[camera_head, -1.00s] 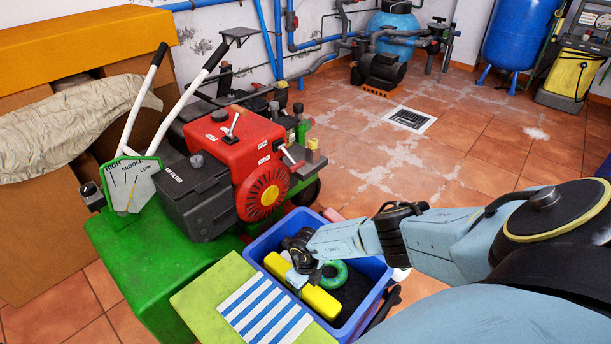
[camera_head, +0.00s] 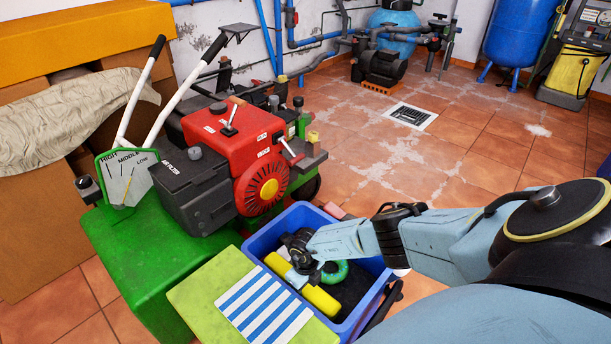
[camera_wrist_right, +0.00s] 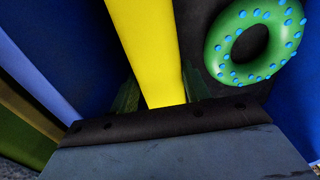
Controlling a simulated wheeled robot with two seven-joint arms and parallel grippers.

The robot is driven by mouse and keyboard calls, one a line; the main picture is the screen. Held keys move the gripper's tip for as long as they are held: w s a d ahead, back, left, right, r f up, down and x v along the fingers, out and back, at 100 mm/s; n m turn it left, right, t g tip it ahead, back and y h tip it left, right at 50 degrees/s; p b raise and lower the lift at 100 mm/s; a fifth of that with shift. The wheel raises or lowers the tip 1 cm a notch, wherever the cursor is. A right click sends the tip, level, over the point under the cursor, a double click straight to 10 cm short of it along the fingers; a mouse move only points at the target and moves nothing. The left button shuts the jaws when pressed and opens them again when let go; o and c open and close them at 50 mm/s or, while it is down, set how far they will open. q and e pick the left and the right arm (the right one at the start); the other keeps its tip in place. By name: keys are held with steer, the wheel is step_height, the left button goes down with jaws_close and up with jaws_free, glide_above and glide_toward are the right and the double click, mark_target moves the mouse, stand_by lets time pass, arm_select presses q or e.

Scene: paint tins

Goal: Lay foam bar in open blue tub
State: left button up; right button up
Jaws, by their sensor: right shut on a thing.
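The yellow foam bar (camera_head: 320,299) is inside the open blue tub (camera_head: 376,303) in the head view, low between the walls. My right gripper (camera_head: 298,279) reaches down into the tub and is shut on the bar. In the right wrist view the bar (camera_wrist_right: 146,45) runs up from the gripper (camera_wrist_right: 158,98), with a dark finger edge on each side of it. Whether the bar touches the tub floor cannot be told. My left gripper is not in view.
A green ring with blue dots (camera_wrist_right: 218,42) lies in the tub beside the bar; it also shows in the head view (camera_head: 338,270). A lime board with a blue-striped cloth (camera_head: 264,308) is at the tub's near left. A red engine machine (camera_head: 232,140) stands behind left.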

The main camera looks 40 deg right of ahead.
steer(key=shift+f, duration=0.2)
steer(key=o, duration=1.1)
